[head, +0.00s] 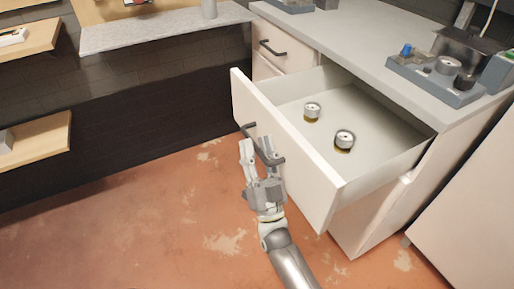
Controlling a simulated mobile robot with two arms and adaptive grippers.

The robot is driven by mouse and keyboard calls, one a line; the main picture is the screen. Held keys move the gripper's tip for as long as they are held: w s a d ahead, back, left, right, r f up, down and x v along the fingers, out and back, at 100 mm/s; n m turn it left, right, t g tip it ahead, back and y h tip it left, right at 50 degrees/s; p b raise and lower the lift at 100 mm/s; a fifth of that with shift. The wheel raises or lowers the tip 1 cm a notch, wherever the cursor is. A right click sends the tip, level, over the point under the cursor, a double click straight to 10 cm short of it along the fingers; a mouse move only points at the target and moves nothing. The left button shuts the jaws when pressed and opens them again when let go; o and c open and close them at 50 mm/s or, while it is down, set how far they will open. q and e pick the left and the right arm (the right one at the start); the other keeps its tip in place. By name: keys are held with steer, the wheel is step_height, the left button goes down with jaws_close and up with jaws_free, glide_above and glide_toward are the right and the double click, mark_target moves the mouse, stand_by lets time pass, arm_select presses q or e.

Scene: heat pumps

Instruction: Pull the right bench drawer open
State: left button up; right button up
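The right bench drawer (288,157) is pulled well out of the white bench, and its inside shows. Two small round gauge-like parts, one further back (312,111) and one nearer (344,140), sit on its floor. Its dark bar handle (249,128) is on the front panel. My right gripper (257,147) is at this handle, with a finger to either side of the bar. A gap shows between the fingertips, but whether they press on the bar is unclear. My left gripper is out of view.
A closed drawer (284,48) with a dark handle is left of the open one. The grey benchtop (365,40) carries a tray of parts (440,80) at the right. Wooden shelves (36,140) are at the left. The reddish floor (130,225) is clear before the drawer.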

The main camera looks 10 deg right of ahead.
steer(key=v, duration=1.2)
stand_by(0.3)
